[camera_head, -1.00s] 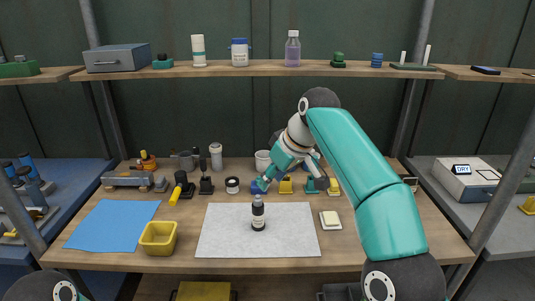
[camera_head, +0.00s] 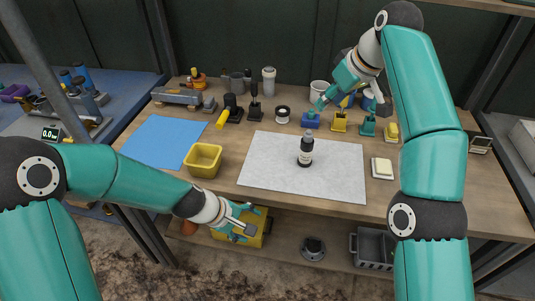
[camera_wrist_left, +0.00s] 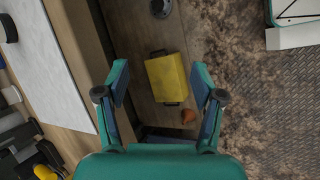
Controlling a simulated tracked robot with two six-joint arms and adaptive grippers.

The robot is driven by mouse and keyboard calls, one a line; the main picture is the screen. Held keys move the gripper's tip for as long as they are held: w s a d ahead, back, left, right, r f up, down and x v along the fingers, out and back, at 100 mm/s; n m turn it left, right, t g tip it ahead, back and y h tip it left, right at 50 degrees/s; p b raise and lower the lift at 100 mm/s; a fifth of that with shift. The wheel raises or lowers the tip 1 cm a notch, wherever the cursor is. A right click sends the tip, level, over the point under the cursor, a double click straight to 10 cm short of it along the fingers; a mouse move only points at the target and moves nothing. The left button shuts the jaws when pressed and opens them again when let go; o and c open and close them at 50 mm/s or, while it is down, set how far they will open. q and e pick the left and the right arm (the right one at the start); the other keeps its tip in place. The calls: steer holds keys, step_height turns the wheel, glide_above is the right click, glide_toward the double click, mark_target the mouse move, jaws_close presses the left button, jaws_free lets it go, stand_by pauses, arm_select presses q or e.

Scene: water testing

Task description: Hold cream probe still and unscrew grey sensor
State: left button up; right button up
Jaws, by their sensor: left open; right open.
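A small upright dark bottle-like thing (camera_head: 305,149) with a pale band stands on the pale mat (camera_head: 270,178). A pale upright cylinder (camera_head: 268,82) stands at the back of the bench. I cannot tell which thing is the cream probe or the grey sensor. My right gripper (camera_head: 319,103) is open above the back of the bench, close to a small blue holder (camera_head: 310,121); I cannot tell whether they touch. My left gripper (camera_head: 243,222) is open in front of the bench, by a yellow box (camera_head: 262,236). In the left wrist view the yellow box (camera_wrist_left: 168,78) shows beyond the empty fingers (camera_wrist_left: 160,85).
A yellow bin (camera_head: 203,161) and a blue cloth (camera_head: 163,140) lie left of the mat. A cream pad (camera_head: 382,168) lies to its right. Several small holders and a mug (camera_head: 318,92) line the back. A grey crate (camera_head: 374,246) stands on the lower shelf.

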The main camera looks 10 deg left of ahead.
arm_select(q)
steer(key=w+d+r+n+t+h, duration=0.2)
steer(key=w+r+n+h, duration=0.1)
steer(key=w+r+n, duration=0.4)
steer(key=n+t+h, duration=0.2)
steer(key=n+t, duration=0.1)
steer(key=n, duration=0.4)
glide_toward(301, 151)
steer(key=x, duration=1.2)
steer(key=shift+r, duration=0.2)
jaws_close()
